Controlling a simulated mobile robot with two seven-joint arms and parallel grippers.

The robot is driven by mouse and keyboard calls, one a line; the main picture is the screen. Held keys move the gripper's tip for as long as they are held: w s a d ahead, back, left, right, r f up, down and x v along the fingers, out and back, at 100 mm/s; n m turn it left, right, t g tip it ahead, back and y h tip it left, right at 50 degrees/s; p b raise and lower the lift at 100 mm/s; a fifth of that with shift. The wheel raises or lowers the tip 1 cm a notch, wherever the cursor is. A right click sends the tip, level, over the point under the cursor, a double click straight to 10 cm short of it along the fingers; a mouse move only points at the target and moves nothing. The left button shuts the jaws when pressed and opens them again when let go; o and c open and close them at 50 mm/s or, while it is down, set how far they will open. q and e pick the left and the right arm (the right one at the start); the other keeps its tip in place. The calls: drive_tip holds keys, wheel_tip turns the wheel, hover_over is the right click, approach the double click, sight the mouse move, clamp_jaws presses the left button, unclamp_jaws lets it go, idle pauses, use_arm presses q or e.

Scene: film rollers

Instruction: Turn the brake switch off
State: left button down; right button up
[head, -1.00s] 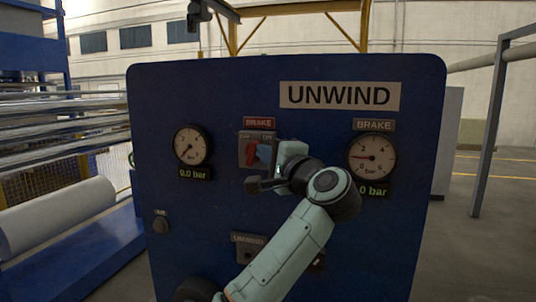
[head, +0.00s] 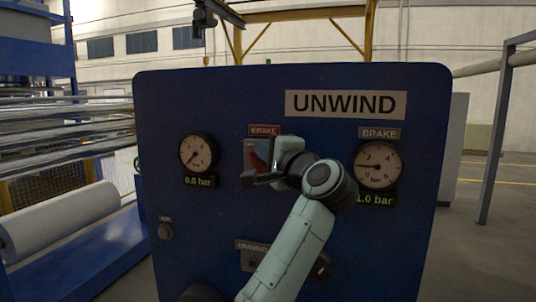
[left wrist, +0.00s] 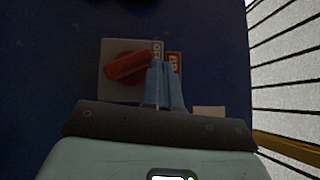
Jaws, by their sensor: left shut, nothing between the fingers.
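The brake switch is a red knob (head: 258,160) on a grey plate below a red BRAKE label (head: 264,130) on the blue panel. In the left wrist view the red knob (left wrist: 128,67) sits slanted on its grey plate (left wrist: 113,88). My left gripper (head: 269,152) is in front of the plate's right side and partly hides the switch. In the left wrist view its blue fingers (left wrist: 160,84) are shut and empty, just beside the knob's right end. I cannot tell whether they touch it. My right gripper is not in view.
The panel carries an UNWIND sign (head: 346,104), a left gauge (head: 197,153) reading 0.0 bar and a right brake gauge (head: 378,165) reading 1.0 bar. Another switch (head: 250,258) sits lower, partly behind my arm. A white roll (head: 60,222) lies at left.

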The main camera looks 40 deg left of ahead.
use_arm(q)
drive_tip(key=shift+s+a+r, duration=0.2)
drive_tip(key=shift+a+r, duration=0.1)
drive_tip(key=shift+a, duration=0.15)
idle(0.5)
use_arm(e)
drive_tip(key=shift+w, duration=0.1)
